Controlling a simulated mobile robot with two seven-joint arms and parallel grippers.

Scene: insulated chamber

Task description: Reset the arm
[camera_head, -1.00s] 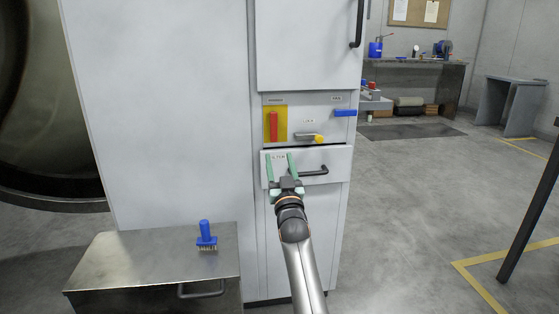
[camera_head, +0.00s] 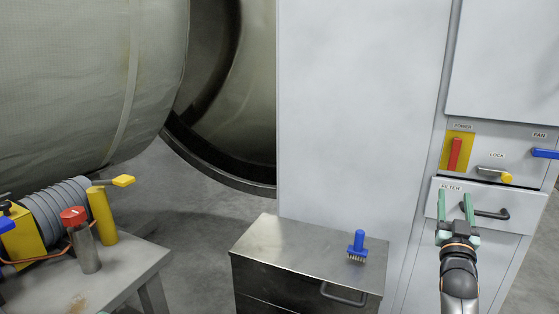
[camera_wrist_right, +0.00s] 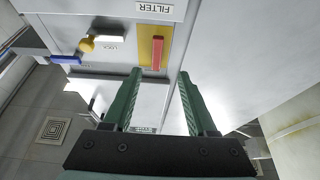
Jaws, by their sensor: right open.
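My right gripper (camera_head: 455,200) is open and empty, its two green fingers pointing up in front of the cabinet's FILTER drawer (camera_head: 432,203). One finger overlaps the left end of the drawer's dark handle (camera_head: 490,213) in the head view. I cannot tell whether they touch. In the right wrist view the open fingers (camera_wrist_right: 160,75) show with nothing between them but the cabinet face. The red POWER lever (camera_wrist_right: 157,53) shows just beyond them. My left gripper is not in view.
Above the drawer are the red POWER lever (camera_head: 455,153), the yellow-tipped LOCK handle (camera_head: 494,174) and the blue FAN handle (camera_head: 545,153). A blue brush (camera_head: 357,245) stands on a metal chest (camera_head: 270,245). A table (camera_head: 135,262) with a red-capped cylinder (camera_head: 82,240) is at left.

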